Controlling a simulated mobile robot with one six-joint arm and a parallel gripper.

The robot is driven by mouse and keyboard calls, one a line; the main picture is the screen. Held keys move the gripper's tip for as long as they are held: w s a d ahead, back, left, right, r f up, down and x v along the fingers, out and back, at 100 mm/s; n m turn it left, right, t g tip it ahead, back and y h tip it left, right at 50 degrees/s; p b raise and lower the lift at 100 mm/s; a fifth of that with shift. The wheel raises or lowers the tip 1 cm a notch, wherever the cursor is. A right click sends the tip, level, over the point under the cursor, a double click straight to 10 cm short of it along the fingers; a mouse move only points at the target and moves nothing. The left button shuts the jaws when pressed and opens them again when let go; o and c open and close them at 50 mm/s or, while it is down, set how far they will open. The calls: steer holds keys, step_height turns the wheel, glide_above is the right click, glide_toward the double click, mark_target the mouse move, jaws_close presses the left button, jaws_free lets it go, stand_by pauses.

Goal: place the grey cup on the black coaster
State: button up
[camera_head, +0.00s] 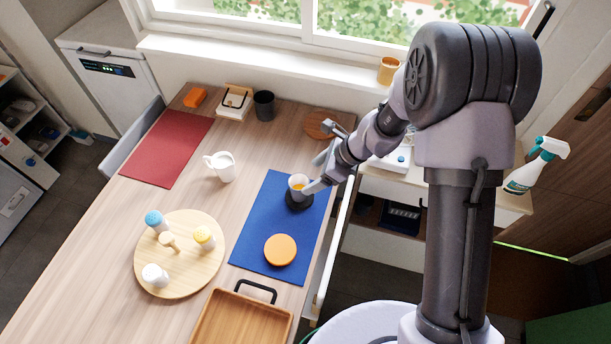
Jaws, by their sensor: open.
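A light grey cup (296,183) with something orange inside stands upright on the black coaster (299,205), which lies on the blue mat (262,222). My gripper (312,187) is open at the right side of the cup, with its fingertips close to the cup's wall. I cannot tell whether a finger still touches the cup. Part of the coaster is hidden beneath the cup.
An orange disc (280,250) lies on the same mat. A white jug (220,166) stands left, a dark cup (264,105) behind. A round board (180,283) holds several small pots. A wooden tray (240,322) is at the front. Bare table lies between jug and mat.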

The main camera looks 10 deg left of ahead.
steer(key=s+d+r+n+t, duration=0.1)
steer(key=s+d+r+n, duration=0.15)
steer(key=r, duration=0.45)
steer(key=s+d+r+n+h, duration=0.1)
steer(key=s+d+r+n, duration=0.15)
steer(key=r, duration=0.55)
steer(key=s+d+r+n+t, duration=0.1)
steer(key=s+d+r+n, duration=0.1)
steer(key=s+r+n, duration=0.35)
steer(key=s+d+r+n+t+h, duration=0.2)
steer(key=s+d+r, duration=0.5)
steer(key=s, duration=0.4)
steer(key=d+n+h, duration=0.1)
steer(key=n, duration=0.1)
steer(key=shift+s+r+n+t+h, duration=0.2)
steer(key=shift+s+n+t+h, duration=0.1)
steer(key=shift+s+n+t, duration=0.1)
